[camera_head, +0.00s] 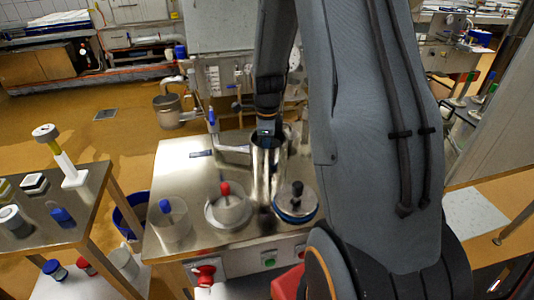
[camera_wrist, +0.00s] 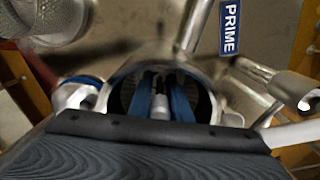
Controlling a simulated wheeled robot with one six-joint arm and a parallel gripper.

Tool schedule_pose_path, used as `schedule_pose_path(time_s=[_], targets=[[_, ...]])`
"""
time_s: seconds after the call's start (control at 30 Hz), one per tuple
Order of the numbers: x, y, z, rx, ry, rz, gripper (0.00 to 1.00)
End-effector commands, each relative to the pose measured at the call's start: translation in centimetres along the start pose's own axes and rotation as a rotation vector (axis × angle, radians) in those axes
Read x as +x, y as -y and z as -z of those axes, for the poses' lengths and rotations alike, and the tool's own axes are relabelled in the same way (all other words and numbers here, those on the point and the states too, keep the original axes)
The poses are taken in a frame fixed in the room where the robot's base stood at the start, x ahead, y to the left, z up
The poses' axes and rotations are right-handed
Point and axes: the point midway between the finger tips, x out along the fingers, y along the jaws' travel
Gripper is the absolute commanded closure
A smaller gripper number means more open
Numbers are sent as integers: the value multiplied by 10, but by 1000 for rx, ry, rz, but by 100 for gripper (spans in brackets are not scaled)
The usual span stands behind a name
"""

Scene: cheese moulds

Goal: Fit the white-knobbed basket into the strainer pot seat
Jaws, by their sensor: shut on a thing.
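The strainer pot appears as a tall shiny metal cylinder (camera_head: 265,165) on the steel table. In the wrist view its round rim (camera_wrist: 208,78) surrounds a dark opening. My gripper (camera_head: 267,132) points down at the pot's mouth. Its two blue fingers (camera_wrist: 160,103) reach into the opening and are shut on a pale knob (camera_wrist: 160,106), which appears to be the white knob of the basket. The basket body below the knob is mostly hidden by the fingers and shadow. I cannot tell how deep it sits or whether it touches the seat.
A red-knobbed pot (camera_head: 228,210), a blue-knobbed mould (camera_head: 172,224) and a black-knobbed pot (camera_head: 295,206) stand along the table's front. A PRIME label (camera_wrist: 232,27) and metal pipes lie close to the opening. A side table (camera_head: 85,195) at left holds several moulds.

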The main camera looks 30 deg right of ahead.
Motion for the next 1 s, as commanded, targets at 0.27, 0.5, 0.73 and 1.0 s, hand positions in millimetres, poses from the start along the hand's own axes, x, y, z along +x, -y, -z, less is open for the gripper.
schedule_pose_path(time_s=[0.27,0.5,0.73,1.0], targets=[[7,0,0,0,0,0,100],[12,0,0,0,0,0,100],[12,0,0,0,0,0,61],[7,1,0,0,1,2,61]])
